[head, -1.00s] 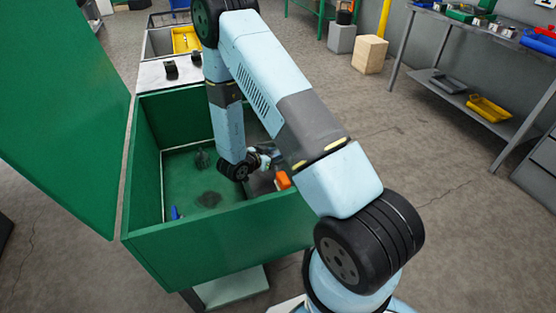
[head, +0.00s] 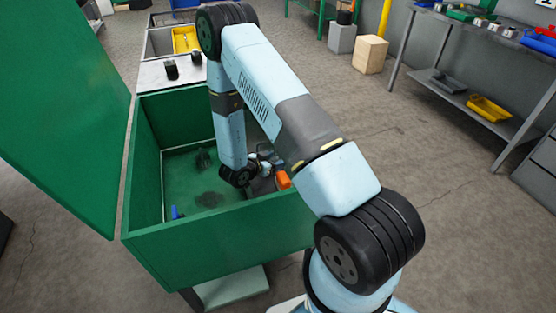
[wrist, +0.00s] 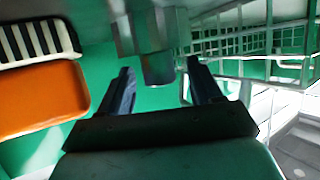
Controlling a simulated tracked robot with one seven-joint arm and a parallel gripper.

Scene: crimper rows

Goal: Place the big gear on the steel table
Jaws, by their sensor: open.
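My gripper (head: 266,163) is low inside the open green box (head: 215,240), at its right side in the head view. In the wrist view my gripper (wrist: 159,70) is open, with its two dark fingers apart. A grey metal cylindrical part (wrist: 157,42) shows ahead, between and beyond the fingertips; I cannot tell whether it touches them. I cannot make out clear gear teeth, so I cannot tell if this is the big gear. A dark round thing (head: 203,160) lies in the box, too small to identify. A grey metal table (head: 450,75) stands at the upper right.
The green lid (head: 60,110) stands open at the left. An orange block (wrist: 40,97) is close beside my gripper in the wrist view. A grey mesh (wrist: 240,45) is at its right. A blue item (head: 176,212) lies in the box's near left corner.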

